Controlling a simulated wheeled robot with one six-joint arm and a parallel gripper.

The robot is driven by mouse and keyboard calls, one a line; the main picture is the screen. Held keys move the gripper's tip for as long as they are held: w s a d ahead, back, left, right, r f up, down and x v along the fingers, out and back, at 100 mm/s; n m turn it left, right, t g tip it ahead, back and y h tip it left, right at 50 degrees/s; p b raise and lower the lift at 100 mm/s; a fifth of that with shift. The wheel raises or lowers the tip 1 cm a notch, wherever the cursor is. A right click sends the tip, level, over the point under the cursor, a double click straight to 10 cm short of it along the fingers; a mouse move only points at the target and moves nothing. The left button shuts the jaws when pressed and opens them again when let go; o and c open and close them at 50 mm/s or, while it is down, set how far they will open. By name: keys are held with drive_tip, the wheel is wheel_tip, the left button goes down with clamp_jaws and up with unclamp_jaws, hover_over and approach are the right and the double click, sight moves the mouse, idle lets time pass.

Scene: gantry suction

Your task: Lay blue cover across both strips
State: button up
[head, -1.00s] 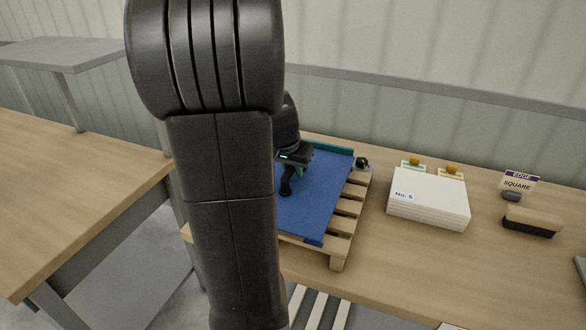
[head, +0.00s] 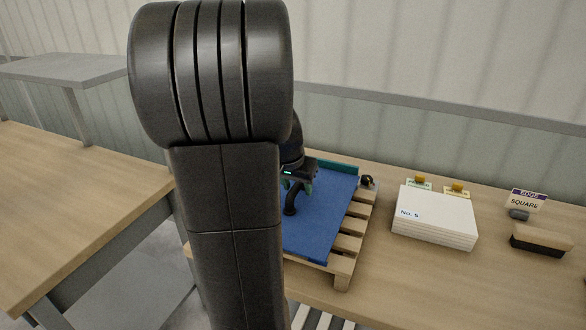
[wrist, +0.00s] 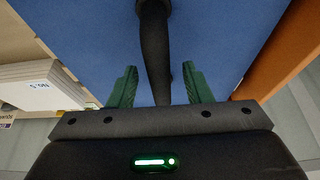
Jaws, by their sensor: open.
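The blue cover (head: 327,222) lies flat over a wooden pallet (head: 360,222) on the bench. A black curved handle or stem (head: 291,204) stands up from the cover. My gripper (head: 298,186) is over the cover at this handle, partly hidden behind my arm. In the wrist view my gripper (wrist: 160,84) has its two green fingers apart, with the black handle (wrist: 153,45) between them and the blue cover (wrist: 215,35) beyond. I cannot tell whether the fingers touch the handle. The strips cannot be made out, and the cover's left part is hidden by my arm.
A stack of white boards (head: 434,217) marked "No. 5" stands right of the pallet, with two yellow-knobbed pieces behind it. An "EDGE SQUARE" sign (head: 527,200) and a brush-like block (head: 540,239) are farther right. A teal rail (head: 337,167) edges the pallet's back.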

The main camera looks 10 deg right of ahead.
drive_tip(key=v, duration=1.2)
drive_tip(key=shift+s+r, duration=0.15)
drive_tip(key=shift+r, duration=0.05)
drive_tip(key=shift+a, duration=0.1)
drive_tip(key=x, duration=1.4)
drive_tip(key=shift+r, duration=0.3)
drive_tip(key=shift+f, duration=0.1)
